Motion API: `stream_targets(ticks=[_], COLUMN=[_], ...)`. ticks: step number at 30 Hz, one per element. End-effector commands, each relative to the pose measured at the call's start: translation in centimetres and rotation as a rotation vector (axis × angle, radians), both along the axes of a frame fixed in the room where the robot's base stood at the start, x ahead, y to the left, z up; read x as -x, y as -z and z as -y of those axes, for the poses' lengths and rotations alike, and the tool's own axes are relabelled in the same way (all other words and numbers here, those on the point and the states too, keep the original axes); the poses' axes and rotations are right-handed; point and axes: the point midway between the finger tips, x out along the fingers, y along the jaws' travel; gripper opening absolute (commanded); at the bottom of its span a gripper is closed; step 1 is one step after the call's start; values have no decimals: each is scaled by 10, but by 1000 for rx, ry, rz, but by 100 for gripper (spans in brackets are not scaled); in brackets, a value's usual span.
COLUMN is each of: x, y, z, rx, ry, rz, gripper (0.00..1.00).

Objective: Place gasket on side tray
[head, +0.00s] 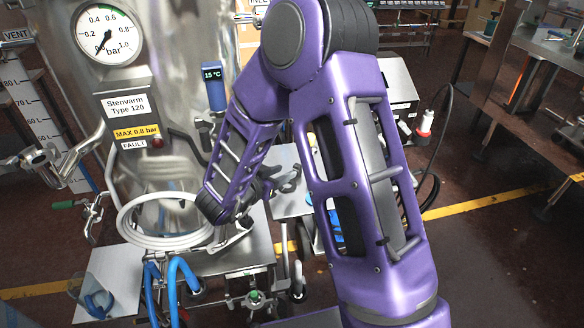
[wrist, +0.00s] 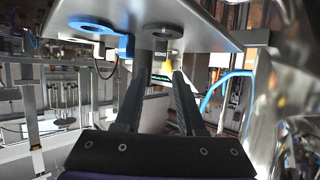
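A large white ring (head: 165,240), which may be the gasket, sits at the foot of the steel vessel; I cannot tell what it rests on. My gripper (head: 292,180) is right of the ring, over or near a grey metal plate (head: 285,155) that may be the side tray. In the wrist view my gripper (wrist: 161,72) has its two dark fingers apart, with nothing visibly held between them. Above the fingers a grey plate (wrist: 205,32) bears a blue ring (wrist: 92,25) and a dark round disc (wrist: 162,30). My purple arm hides part of the scene.
The steel vessel (head: 190,60) with a pressure gauge (head: 106,34) stands at left. Blue hoses (head: 172,285) hang below the white ring. Another grey plate (head: 118,268) with a small clear and blue object (head: 97,303) is at lower left. Open floor (head: 490,240) lies right.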

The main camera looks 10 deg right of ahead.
Motion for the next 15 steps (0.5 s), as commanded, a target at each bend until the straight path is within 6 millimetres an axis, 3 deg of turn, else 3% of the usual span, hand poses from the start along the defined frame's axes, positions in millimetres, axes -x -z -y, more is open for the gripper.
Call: stream_targets(ticks=[6, 15], x=[23, 31], y=[-14, -18], z=[-24, -31], rx=[0, 0], ry=[-2, 1], rz=[1, 0], gripper=[39, 39])
